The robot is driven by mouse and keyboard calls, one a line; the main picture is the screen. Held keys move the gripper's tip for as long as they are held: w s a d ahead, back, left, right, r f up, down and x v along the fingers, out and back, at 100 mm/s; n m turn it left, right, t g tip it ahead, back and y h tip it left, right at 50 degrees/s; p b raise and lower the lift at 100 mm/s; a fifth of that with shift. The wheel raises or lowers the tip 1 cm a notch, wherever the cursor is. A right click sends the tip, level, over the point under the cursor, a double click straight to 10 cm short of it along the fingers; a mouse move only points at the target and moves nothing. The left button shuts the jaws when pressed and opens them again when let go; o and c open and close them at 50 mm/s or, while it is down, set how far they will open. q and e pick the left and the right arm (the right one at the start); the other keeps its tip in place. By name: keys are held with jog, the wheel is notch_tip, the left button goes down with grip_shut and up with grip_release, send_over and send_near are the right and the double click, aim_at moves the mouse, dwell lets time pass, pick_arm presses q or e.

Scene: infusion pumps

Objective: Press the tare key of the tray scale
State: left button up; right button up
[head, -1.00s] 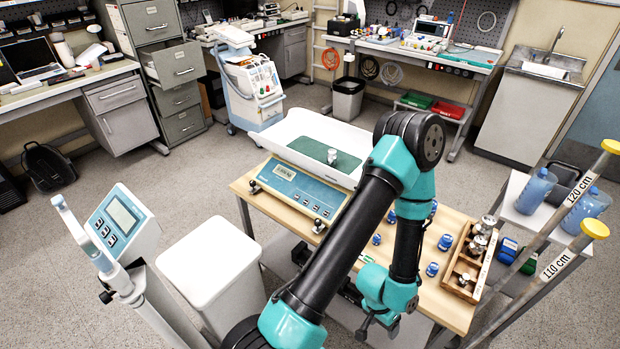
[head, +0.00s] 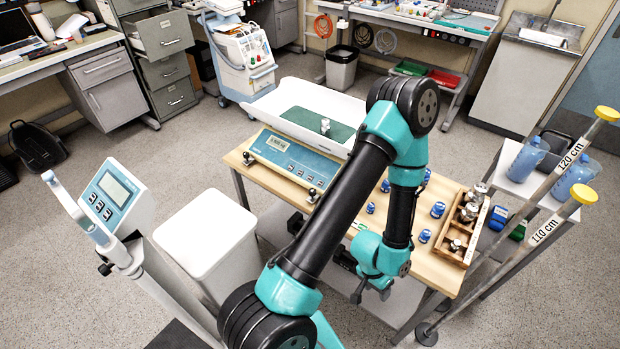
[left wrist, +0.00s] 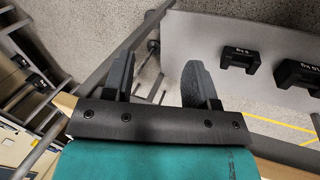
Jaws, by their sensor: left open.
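The tray scale has a white pan (head: 338,101) with a green mat (head: 301,121). A small metal weight (head: 325,126) stands on the mat. The scale's blue front panel (head: 292,161) has a lit display (head: 278,143) and a row of small keys (head: 305,177) towards its right end; their labels are too small to read. My left gripper (head: 371,294) hangs at the table's front edge, to the right of and nearer than the panel, pointing down and apart from the scale. In the left wrist view its fingers (left wrist: 155,82) are apart with nothing between them. My right gripper is out of view.
A wooden weight box (head: 462,232) and several blue-topped vials stand on the table's right. A white bin (head: 206,236) and a column scale (head: 118,196) stand at left. Black weights (left wrist: 238,58) lie on a grey shelf. My left arm crosses in front of the table.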

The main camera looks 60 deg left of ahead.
pick_arm(q)
grip_shut()
dwell(1.4)
